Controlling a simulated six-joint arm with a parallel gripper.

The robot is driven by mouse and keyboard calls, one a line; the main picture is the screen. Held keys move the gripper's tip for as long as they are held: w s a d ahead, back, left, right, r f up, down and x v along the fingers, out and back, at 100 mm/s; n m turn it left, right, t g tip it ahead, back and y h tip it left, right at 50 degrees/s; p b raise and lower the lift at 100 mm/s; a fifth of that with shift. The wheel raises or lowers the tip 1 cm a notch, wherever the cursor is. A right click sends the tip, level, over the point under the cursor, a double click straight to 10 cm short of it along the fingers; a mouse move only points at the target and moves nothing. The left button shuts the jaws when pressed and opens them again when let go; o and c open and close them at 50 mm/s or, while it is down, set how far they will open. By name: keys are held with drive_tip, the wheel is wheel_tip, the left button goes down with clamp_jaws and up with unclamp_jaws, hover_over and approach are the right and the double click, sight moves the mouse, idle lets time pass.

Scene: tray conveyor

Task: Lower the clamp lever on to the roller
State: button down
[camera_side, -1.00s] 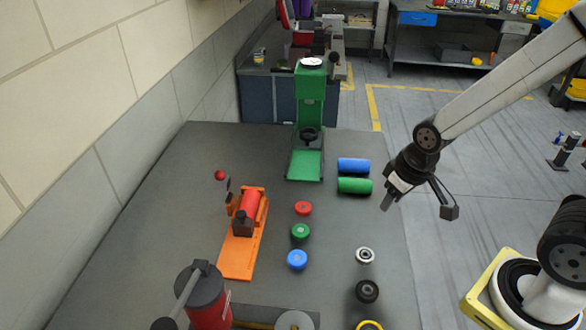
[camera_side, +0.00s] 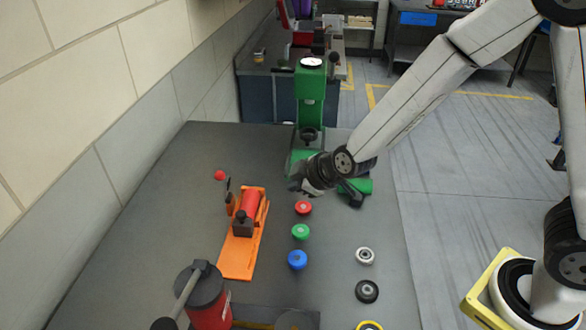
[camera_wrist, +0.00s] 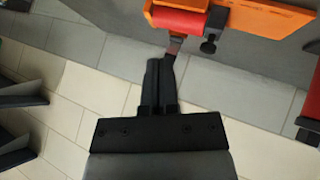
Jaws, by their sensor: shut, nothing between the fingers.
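The orange fixture (camera_side: 240,258) stands left of the table's middle in the side view, with a red roller (camera_side: 249,203) in it. The clamp lever (camera_side: 229,188) stands raised at the fixture's far left end, its red ball knob (camera_side: 220,175) up and clear of the roller. My gripper (camera_side: 291,185) is to the right of the lever, apart from it, over the table. In the wrist view my gripper (camera_wrist: 158,66) has its fingers together and empty.
A green press (camera_side: 311,88) stands behind my gripper. A green cylinder (camera_side: 362,187) is partly hidden by my arm. A red canister (camera_side: 209,313) stands in front.

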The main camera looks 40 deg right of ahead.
drive_tip(key=w+a+f+n+t, duration=0.1)
drive_tip(key=a+n+t, duration=0.3)
drive_tip(key=a, duration=0.4)
drive_tip(key=w+a+f+n+t+h, duration=0.1)
drive_tip(key=w+a+n+t, duration=0.2)
drive_tip(key=a+n, duration=0.3)
drive_tip(key=shift+w+a+n+t, duration=0.4)
drive_tip(key=shift+w+a, duration=0.25)
drive_tip(key=shift+a, duration=0.3)
drive_tip(key=shift+w+f, duration=0.1)
drive_tip(key=shift+w, duration=0.05)
drive_tip(key=shift+w+f, duration=0.65)
drive_tip(key=shift+w, duration=4.2)
drive_tip(key=shift+s+d+r, duration=0.1)
drive_tip(key=shift+s+d, duration=0.1)
drive_tip(key=shift+d, duration=0.4)
drive_tip(key=shift+s+d+r, duration=0.15)
drive_tip(key=shift+s+d, duration=0.05)
drive_tip(key=shift+d, duration=0.35)
drive_tip(key=shift+s+d+r, duration=0.1)
drive_tip(key=shift+s+d, duration=0.1)
drive_tip(key=shift+d, duration=0.4)
